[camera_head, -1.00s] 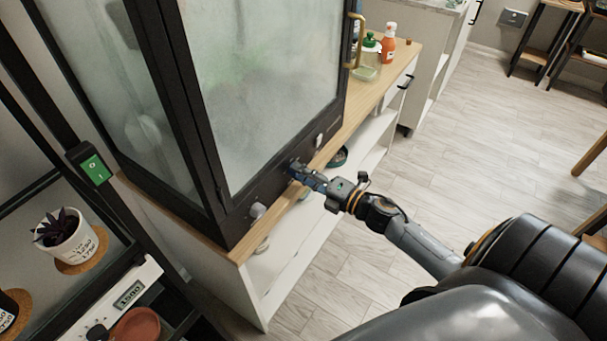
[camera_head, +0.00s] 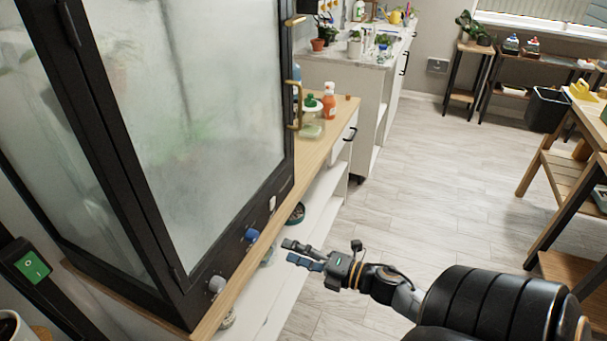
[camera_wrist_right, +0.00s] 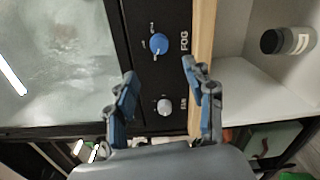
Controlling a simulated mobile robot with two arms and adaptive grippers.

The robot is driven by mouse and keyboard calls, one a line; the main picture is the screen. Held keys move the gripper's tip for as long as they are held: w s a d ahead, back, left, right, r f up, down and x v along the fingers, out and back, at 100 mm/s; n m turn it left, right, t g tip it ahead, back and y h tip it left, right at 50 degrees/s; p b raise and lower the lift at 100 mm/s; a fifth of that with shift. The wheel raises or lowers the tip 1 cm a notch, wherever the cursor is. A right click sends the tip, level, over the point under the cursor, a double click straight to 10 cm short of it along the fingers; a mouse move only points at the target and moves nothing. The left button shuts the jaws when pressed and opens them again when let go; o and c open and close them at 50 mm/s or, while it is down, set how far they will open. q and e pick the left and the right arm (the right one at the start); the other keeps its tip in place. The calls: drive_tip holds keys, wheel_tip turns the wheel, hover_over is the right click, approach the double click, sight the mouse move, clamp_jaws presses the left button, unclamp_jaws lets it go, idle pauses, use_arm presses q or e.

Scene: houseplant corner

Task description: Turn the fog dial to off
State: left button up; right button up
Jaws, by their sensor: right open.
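The fog dial (camera_head: 251,236) is a blue knob low on the black front frame of a fogged glass cabinet (camera_head: 200,110). In the right wrist view the fog dial (camera_wrist_right: 159,43) sits beside the word FOG, with small marks around it; I cannot read its setting. My right gripper (camera_head: 287,251) is open and empty, apart from the dial, out in front of the cabinet. In the wrist view the gripper's (camera_wrist_right: 159,70) fingers are spread, with the dial beyond the gap between them. My left gripper is not in view.
A white knob (camera_head: 217,284) and a white switch (camera_head: 272,203) flank the dial. The cabinet stands on a wooden-topped shelf unit (camera_head: 325,140) holding bottles (camera_head: 329,100). A brass handle (camera_head: 297,105) sticks out from the cabinet door. The floor (camera_head: 430,190) to the right is clear.

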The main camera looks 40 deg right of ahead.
drive_tip(key=v, duration=0.2)
drive_tip(key=shift+s, duration=0.25)
idle(0.4)
drive_tip(key=s+f+m+g+h, duration=0.25)
drive_tip(key=f+m, duration=0.25)
drive_tip(key=f, duration=0.5)
drive_tip(key=s+f+m+g+h, duration=0.2)
drive_tip(key=s+f+m, duration=0.25)
drive_tip(key=f, duration=0.65)
drive_tip(key=s+f+m+g+h, duration=0.25)
drive_tip(key=f+m, duration=0.25)
drive_tip(key=f, duration=0.5)
drive_tip(key=s+a+f+m+g, duration=0.2)
drive_tip(key=s+a+f+g, duration=0.1)
drive_tip(key=s, duration=0.4)
drive_tip(key=s+a+f+m+g, duration=0.2)
drive_tip(key=s+a+f, duration=0.3)
drive_tip(key=s+f, duration=0.3)
drive_tip(key=s+a+f+m+g+y, duration=0.1)
drive_tip(key=s+a+f+m+g, duration=0.2)
drive_tip(key=s+f, duration=0.3)
drive_tip(key=shift+s+a+f+g, duration=0.2)
drive_tip(key=shift+s+a+g, duration=0.1)
drive_tip(key=shift+s+a, duration=0.6)
drive_tip(key=shift+s+d+m, duration=0.1)
drive_tip(key=shift+m, duration=0.15)
